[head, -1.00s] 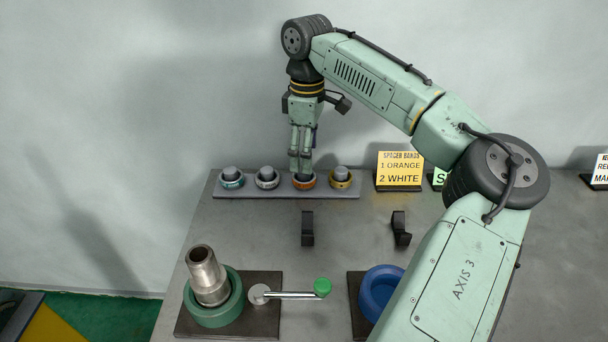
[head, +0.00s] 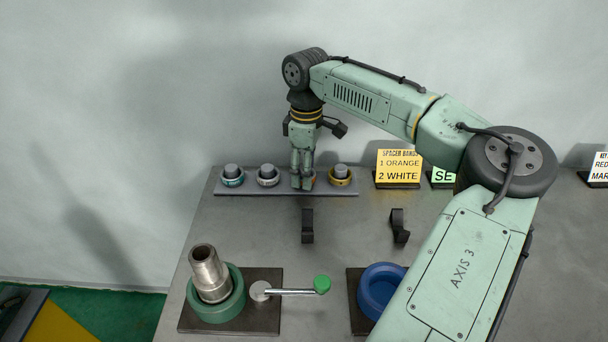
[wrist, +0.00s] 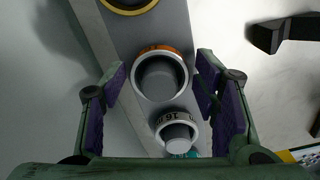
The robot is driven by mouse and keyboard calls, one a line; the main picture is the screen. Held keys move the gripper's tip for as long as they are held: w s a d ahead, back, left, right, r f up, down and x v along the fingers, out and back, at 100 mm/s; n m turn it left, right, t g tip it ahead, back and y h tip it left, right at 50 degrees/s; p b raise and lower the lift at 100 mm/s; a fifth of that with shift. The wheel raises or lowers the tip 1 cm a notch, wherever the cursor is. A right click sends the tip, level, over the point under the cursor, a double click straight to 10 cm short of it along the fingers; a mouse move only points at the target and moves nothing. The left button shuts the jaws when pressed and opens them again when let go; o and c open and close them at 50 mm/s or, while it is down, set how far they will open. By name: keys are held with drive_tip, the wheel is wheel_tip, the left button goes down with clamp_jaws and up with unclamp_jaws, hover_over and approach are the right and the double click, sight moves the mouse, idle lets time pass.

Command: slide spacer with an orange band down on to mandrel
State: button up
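The spacer with an orange band (wrist: 150,49) sits around a grey peg on the rack, near the middle of the wrist view. In the head view it is almost hidden behind my gripper (head: 302,186). My gripper is open in the wrist view (wrist: 160,82), with one purple-padded finger on each side of the spacer and visible gaps. A stepped, hollow steel piece (head: 207,272), which may be the mandrel, stands in a green ring (head: 232,307) at the lower left of the head view.
The grey rack (head: 250,190) also bears a teal-banded spacer (head: 232,177), a white-banded one (head: 267,177) and a yellow one (head: 341,177). A green-knobbed lever (head: 321,284), a blue ring (head: 368,285) and two black brackets (head: 307,226) stand nearer. A yellow sign (head: 399,165) stands right of the rack.

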drive_tip(key=c, duration=0.7)
drive_tip(key=shift+c, duration=0.2)
